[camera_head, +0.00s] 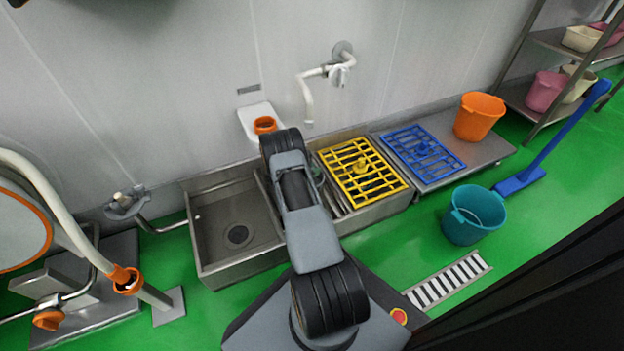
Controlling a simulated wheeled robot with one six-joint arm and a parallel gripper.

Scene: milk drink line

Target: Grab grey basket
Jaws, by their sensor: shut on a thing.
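No grey basket can be clearly made out. Some grey slanted edges (334,198) show in the sink just left of the yellow rack; I cannot tell whether they belong to a basket or to the sink. My arm reaches over the middle of the steel sink and covers part of it. My gripper cannot be made out; the end of the arm is hidden behind its own links. A small dark green shape shows beside the arm, too small to identify.
A yellow rack (361,172) lies over the right sink part; the left basin (238,212) is empty. Right of it are a blue rack (423,153), orange bucket (479,117), teal bucket (473,216) and blue long-handled tool (549,150). A wall tap (308,98) hangs above.

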